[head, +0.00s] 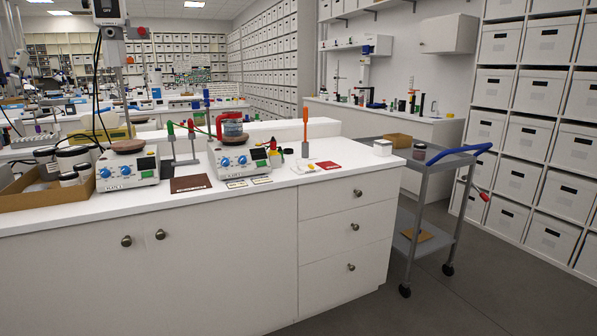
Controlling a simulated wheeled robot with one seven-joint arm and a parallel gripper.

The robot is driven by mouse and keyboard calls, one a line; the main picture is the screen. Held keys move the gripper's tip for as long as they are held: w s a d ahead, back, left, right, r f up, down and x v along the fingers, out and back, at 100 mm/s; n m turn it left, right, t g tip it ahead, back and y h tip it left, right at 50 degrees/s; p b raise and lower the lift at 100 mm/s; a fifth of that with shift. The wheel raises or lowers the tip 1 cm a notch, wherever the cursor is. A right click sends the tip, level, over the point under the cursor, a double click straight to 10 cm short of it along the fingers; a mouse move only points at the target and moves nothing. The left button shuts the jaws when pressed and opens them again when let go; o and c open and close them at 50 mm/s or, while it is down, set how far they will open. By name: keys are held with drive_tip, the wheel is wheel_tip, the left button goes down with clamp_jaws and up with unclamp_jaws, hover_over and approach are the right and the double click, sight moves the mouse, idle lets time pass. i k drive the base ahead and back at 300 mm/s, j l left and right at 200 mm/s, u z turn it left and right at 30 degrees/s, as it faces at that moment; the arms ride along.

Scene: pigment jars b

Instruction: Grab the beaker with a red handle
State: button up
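A beaker with a red handle (222,124) stands on top of the right-hand white hotplate (240,160) on the white lab bench. Its clear body (234,130) looks partly filled with a bluish or dark content. The red handle is on the left side of the beaker. No part of my gripper shows clearly in the head view, so its state cannot be seen.
A second hotplate (128,170) and a cardboard box (40,195) with jars stand at left. A small stand (183,143) is just left of the beaker. An orange-handled tool (305,128) stands to the right. A grey cart (432,170) is beside the bench; floor in front is clear.

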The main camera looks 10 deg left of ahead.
sight(233, 124)
drive_tip(key=i+u, duration=0.15)
drive_tip(key=i, duration=0.45)
drive_tip(key=i+l+u, duration=0.15)
drive_tip(key=i, duration=0.45)
drive_tip(key=i+l+u, duration=0.1)
drive_tip(key=i+l, duration=0.15)
drive_tip(key=i, duration=0.35)
